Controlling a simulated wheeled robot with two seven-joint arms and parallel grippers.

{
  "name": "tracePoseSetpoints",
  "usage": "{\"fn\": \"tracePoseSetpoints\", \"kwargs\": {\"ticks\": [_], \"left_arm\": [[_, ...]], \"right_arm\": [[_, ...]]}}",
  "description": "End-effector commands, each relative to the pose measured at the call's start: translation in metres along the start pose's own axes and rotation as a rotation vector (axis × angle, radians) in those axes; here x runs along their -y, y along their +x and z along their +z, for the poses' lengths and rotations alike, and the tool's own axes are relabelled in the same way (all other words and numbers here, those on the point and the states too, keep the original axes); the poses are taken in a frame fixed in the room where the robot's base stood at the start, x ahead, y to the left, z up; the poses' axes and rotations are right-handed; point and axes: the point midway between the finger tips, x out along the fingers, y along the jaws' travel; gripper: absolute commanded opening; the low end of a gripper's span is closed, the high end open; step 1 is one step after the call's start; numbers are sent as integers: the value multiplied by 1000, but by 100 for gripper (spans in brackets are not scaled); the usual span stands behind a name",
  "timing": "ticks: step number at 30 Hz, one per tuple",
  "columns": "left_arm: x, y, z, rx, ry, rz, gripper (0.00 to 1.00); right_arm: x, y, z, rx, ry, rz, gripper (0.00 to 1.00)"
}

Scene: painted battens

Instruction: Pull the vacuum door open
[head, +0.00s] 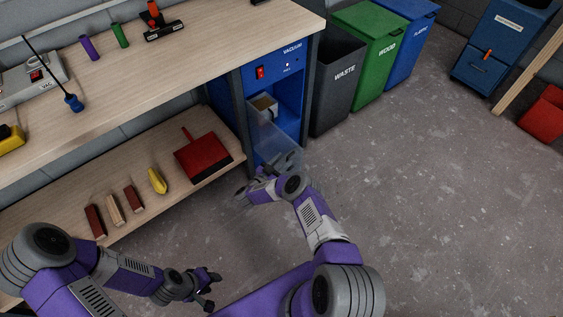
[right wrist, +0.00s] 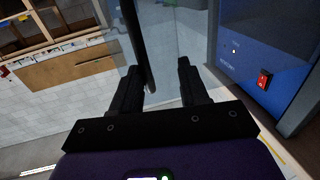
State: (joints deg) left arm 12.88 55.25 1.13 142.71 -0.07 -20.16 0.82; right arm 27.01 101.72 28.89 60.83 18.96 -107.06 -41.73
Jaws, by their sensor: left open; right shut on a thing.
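The blue vacuum cabinet (head: 291,98) stands under the right end of the workbench, with the label VACUUM and a red switch on its top panel. Its see-through door (head: 272,140) shows at the front, and pale things are visible inside. The door seems to stand at an angle to the cabinet; how far is hard to tell. My right gripper (right wrist: 160,88) is shut on a dark upright door handle (right wrist: 138,45), which shows between its fingers in the right wrist view. In the head view my right arm partly hides the grip. My left gripper (head: 209,288) is open and empty over the floor.
Bins for waste (head: 337,80), wood (head: 371,45) and plastic (head: 408,38) stand right of the cabinet. A red dustpan (head: 202,155) and several small blocks lie on the lower shelf (head: 120,175). The floor (head: 430,190) in front is clear.

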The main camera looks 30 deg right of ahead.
Motion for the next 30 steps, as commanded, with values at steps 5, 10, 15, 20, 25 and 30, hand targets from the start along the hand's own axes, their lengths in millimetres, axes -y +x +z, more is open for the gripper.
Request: {"fn": "tracePoseSetpoints", "kwargs": {"ticks": [5,10,15,20,25,30], "left_arm": [[-1,-3,0,0,0,0,43],[-4,-11,0,0,0,0,43],[-6,-16,1,0,0,0,43],[-7,-18,1,0,0,0,43],[-6,-18,1,0,0,0,43],[-6,-18,1,0,0,0,43]], "right_arm": [[3,-10,-2,0,2,-10,38],[3,-38,-2,0,1,-8,38],[2,-63,-2,0,0,-6,38],[1,-75,-1,-1,1,-2,38],[0,-76,0,-1,1,-1,38],[0,-76,0,0,1,-1,38]]}}
